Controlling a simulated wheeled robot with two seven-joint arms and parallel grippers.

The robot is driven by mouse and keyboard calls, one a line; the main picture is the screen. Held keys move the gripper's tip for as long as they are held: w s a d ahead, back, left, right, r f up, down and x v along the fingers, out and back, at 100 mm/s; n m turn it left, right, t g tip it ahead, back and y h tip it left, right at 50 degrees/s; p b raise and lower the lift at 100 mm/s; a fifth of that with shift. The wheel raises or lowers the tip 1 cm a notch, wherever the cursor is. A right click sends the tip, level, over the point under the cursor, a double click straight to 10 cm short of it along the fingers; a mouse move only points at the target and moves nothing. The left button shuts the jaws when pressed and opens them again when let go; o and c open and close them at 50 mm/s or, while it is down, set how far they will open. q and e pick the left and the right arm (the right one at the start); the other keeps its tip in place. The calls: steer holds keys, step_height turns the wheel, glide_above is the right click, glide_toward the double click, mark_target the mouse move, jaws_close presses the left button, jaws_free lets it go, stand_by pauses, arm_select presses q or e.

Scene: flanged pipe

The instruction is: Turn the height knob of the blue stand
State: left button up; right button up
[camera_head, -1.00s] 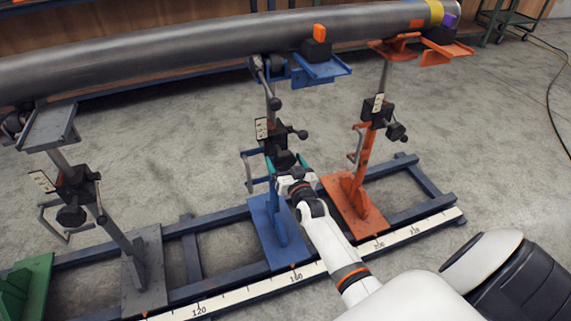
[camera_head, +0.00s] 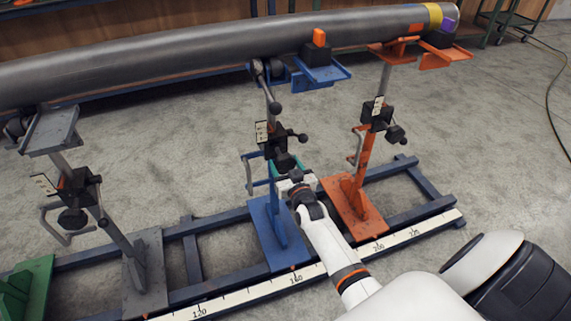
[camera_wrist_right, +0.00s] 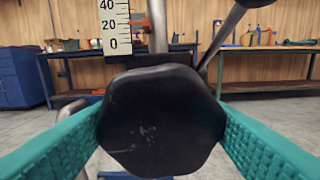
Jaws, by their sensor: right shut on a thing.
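The blue stand (camera_head: 275,225) stands upright on the rail frame under the pipe. Its height knob (camera_head: 285,162) is dark, at mid-height on the side facing me. In the right wrist view the knob (camera_wrist_right: 160,120) is a black, rounded, many-sided cap filling the middle. My right gripper (camera_head: 287,168) reaches it from below right. Its teal fingers press on the knob's left and right sides, shut on it. A white height scale (camera_wrist_right: 115,25) with 0, 20 and 40 stands above the knob; its pointer is small. My left gripper is not in view.
An orange stand (camera_head: 360,190) is close on the right, a grey stand (camera_head: 145,270) on the left. The steel pipe (camera_head: 170,62) lies across the top. A ruler strip (camera_head: 330,267) runs along the frame's front. A handle (camera_head: 248,172) sticks out left of the blue stand.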

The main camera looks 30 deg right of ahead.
steer(key=n+p, duration=0.1)
steer(key=n, duration=0.3)
steer(key=shift+p, duration=0.3)
steer(key=shift+n, duration=1.5)
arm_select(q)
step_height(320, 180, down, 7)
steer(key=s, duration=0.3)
arm_select(e)
steer(key=n, duration=0.2)
steer(key=shift+n, duration=0.4)
steer(key=shift+f+n, duration=0.1)
steer(key=shift+n, duration=0.8)
steer(key=n, duration=0.2)
steer(key=shift+n+b, duration=0.35)
steer(key=shift+n, duration=0.05)
steer(key=n+b, duration=0.1)
steer(key=n, duration=0.3)
steer(key=shift+n+b, duration=0.3)
steer(key=shift+b, duration=0.05)
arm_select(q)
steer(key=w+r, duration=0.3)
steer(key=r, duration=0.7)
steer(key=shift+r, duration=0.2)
arm_select(e)
steer(key=shift+n, duration=0.7)
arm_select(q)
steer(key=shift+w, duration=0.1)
